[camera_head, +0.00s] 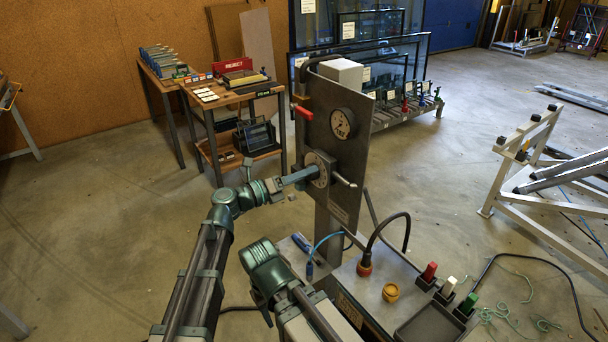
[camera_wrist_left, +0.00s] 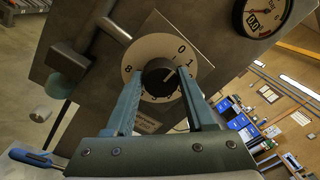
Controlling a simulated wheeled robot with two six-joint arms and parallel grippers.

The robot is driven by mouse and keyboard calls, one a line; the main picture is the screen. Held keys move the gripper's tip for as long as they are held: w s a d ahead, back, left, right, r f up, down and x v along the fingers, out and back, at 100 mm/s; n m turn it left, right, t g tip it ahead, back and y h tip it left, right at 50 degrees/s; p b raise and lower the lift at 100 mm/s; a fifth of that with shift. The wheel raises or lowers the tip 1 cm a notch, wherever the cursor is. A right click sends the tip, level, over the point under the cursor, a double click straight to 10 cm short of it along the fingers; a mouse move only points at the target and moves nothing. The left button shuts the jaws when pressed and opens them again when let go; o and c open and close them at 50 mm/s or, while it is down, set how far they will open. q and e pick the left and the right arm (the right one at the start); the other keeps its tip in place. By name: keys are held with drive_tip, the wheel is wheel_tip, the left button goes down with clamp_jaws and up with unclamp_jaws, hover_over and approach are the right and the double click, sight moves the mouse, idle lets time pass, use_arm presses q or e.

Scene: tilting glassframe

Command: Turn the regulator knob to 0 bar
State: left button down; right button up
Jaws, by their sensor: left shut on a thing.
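The regulator knob (camera_wrist_left: 158,76) is round and black, in the middle of a pale dial (camera_wrist_left: 145,50) with printed numbers. Its light pointer line faces roughly toward the 1, just beside the 0. In the head view the dial (camera_head: 322,160) is on the grey upright panel (camera_head: 352,103). My left gripper (camera_head: 308,174) reaches it from the left and is shut on the knob, with one finger on each side in the wrist view (camera_wrist_left: 159,88). My right gripper is not in view.
A red-handled lever (camera_head: 303,112) sticks out at the panel's left edge, and a metal handle (camera_head: 344,181) is close right of the dial. Below is a bench top (camera_head: 349,284) with cables, a yellow cap (camera_head: 390,292) and coloured plugs. A wooden shelf table (camera_head: 225,97) stands behind left.

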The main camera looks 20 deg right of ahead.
use_arm(q)
drive_tip(key=shift+s+f, duration=0.1)
drive_tip(key=shift+c, duration=1.2)
unclamp_jaws()
drive_tip(key=v, duration=1.3)
drive_tip(key=shift+a, duration=0.45)
